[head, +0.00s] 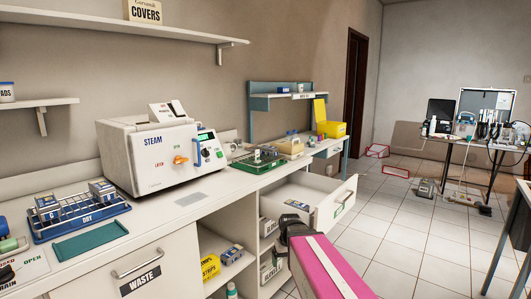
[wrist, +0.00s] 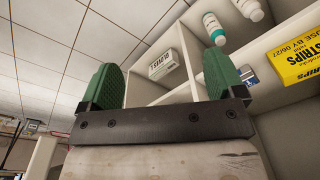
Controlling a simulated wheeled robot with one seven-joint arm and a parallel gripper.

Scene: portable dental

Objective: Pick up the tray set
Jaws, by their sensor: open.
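Which thing is the tray set is not clear. A green tray (head: 258,160) with small items on it lies on the counter right of the steam sterilizer. A blue rack tray (head: 80,222) holding packs stands at the counter's left front. A flat teal tray (head: 91,241) lies empty beside it. None of these shows in the wrist view. My gripper (wrist: 163,82) is open, with two green fingertips and nothing between them. In the head view my arm's dark end (head: 294,224) is low in front of the counter, by the open drawer, well apart from the trays.
The white steam sterilizer (head: 160,150) stands on the counter. An open drawer (head: 318,203) juts out beside my arm. The wrist view shows shelf compartments with a yellow strips box (wrist: 300,58), a white carton (wrist: 163,64) and bottles (wrist: 214,28). Tiled floor (head: 400,225) is clear right of the drawer.

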